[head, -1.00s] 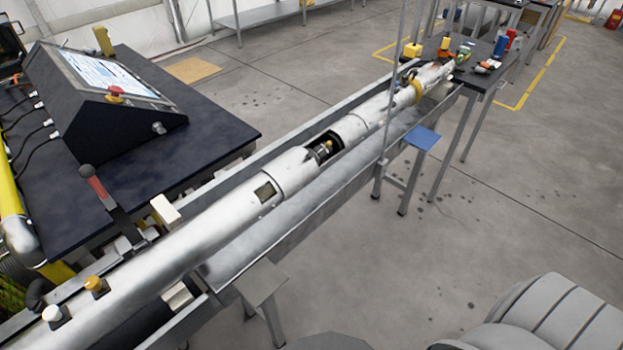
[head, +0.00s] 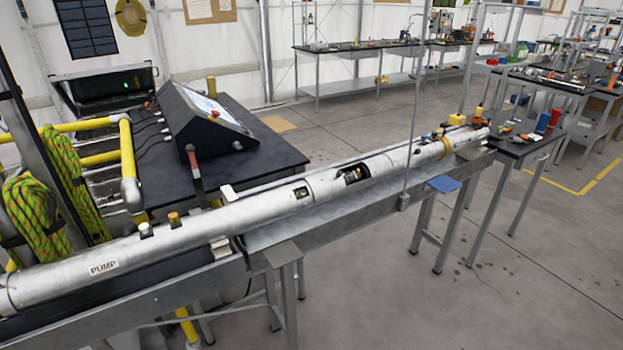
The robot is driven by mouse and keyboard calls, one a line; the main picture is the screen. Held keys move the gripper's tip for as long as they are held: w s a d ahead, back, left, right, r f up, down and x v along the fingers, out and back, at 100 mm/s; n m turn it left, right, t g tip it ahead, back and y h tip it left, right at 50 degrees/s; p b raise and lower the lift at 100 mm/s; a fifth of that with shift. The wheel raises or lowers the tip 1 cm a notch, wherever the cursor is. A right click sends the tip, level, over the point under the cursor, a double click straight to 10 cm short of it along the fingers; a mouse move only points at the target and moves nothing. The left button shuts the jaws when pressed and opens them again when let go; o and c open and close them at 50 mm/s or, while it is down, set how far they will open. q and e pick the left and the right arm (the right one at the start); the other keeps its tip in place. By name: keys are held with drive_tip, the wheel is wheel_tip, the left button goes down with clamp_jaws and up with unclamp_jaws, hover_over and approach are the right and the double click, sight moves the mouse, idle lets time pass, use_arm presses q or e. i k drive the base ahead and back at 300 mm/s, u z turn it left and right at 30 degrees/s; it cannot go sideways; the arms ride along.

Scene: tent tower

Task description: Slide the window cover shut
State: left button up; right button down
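A long silver tube (head: 215,219) lies in a metal trough, running from the lower left to the back right in the head view. A dark open window (head: 354,176) is in its upper side, with some inner parts showing. A slightly wider silver sleeve section (head: 325,185) sits around the tube just left of this window; I cannot tell for sure that it is the window cover. A small dark square opening (head: 301,193) lies further left. Neither of my grippers is in view.
A black table with a sloped console (head: 200,120) and a red-handled lever (head: 193,160) stand behind the tube. A thin vertical post (head: 411,140) rises in front of the tube, right of the window. A small tool table (head: 520,145) stands at the right end. Floor at front right is clear.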

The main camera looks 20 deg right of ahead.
sight(326, 185)
drive_tip(key=u, duration=0.65)
drive_tip(key=i, duration=1)
drive_tip(key=z, duration=0.3)
